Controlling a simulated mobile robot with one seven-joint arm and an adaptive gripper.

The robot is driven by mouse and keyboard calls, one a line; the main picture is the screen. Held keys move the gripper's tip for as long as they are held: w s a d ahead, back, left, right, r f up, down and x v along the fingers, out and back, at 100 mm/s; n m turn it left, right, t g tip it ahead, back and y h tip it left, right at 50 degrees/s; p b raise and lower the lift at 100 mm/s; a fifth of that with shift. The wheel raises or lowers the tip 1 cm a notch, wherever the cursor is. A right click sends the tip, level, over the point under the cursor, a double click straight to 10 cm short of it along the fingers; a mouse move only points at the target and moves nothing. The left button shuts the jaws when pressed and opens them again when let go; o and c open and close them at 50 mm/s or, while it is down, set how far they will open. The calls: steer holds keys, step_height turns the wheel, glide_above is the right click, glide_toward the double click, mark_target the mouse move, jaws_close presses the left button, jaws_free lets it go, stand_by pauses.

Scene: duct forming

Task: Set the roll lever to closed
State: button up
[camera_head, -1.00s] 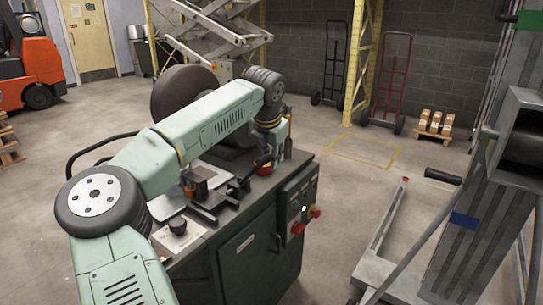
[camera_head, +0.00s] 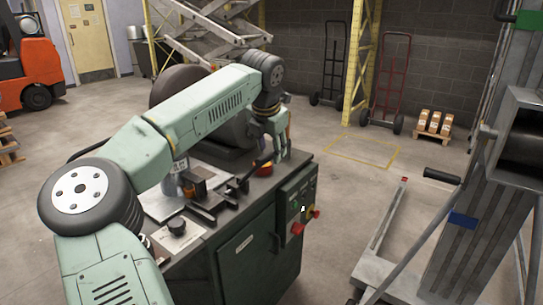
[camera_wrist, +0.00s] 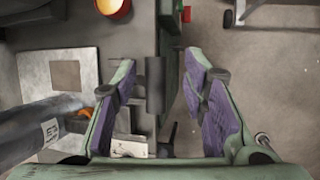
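A dark slanted lever (camera_head: 248,174) stands on the top of the green machine, beside a red and yellow round part (camera_head: 265,169). I cannot tell for sure that it is the roll lever, nor how it is set. My gripper (camera_head: 281,152) is above the machine's right edge, just right of the lever. In the wrist view my gripper (camera_wrist: 161,68) is open, with purple pads apart. A dark grey bar (camera_wrist: 155,85) shows below between the fingers, with no visible contact. The red and yellow part is at the top of the wrist view (camera_wrist: 113,7).
The green cabinet (camera_head: 247,262) has a control panel with red knobs (camera_head: 298,228) on its right side. A large dark wheel (camera_head: 172,84) is behind my arm. A pale plate (camera_head: 172,200) lies on the top at left.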

steer(key=v, duration=0.8)
steer(key=shift+d+f, duration=0.1)
